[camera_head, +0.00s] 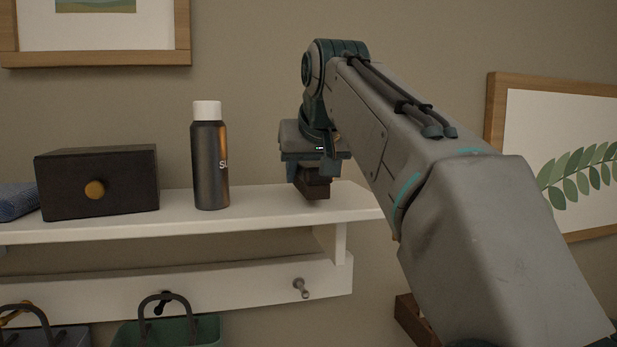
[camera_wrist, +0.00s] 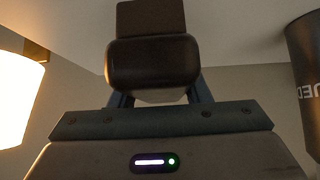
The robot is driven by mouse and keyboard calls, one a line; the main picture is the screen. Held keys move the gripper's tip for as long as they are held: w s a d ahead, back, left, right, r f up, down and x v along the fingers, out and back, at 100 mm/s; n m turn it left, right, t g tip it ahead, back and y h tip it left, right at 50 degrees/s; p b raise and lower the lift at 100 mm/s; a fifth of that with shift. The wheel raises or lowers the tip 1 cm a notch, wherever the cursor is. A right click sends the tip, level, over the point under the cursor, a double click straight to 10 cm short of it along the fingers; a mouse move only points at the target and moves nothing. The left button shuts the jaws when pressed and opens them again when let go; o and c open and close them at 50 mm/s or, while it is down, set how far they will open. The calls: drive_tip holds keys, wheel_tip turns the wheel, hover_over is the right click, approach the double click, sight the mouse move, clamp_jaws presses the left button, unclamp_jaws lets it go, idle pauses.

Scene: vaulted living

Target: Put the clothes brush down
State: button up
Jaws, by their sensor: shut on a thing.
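The clothes brush (camera_head: 313,187) is a dark brown block at the right end of the white wall shelf (camera_head: 270,205). My gripper (camera_head: 315,168) points down and is shut on it from above. Most of the brush is hidden by my gripper in the head view.
A dark spray can (camera_head: 209,165) with a white cap stands left of my gripper. A black box (camera_head: 97,183) with a round knob and a blue item (camera_head: 17,201) are farther left. Pegs (camera_head: 301,287) and baskets (camera_head: 172,331) are below. Shelf space between can and brush is clear.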

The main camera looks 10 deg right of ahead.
drive_tip(key=shift+f, duration=0.65)
drive_tip(key=shift+f, duration=0.2)
drive_tip(key=o, duration=1.1)
drive_tip(key=shift+r, duration=0.15)
drive_tip(key=shift+s+r, duration=0.1)
drive_tip(key=shift+r, duration=0.1)
drive_tip(key=v, duration=1.1)
drive_tip(key=shift+s+r, duration=0.2)
drive_tip(key=shift+s, duration=0.1)
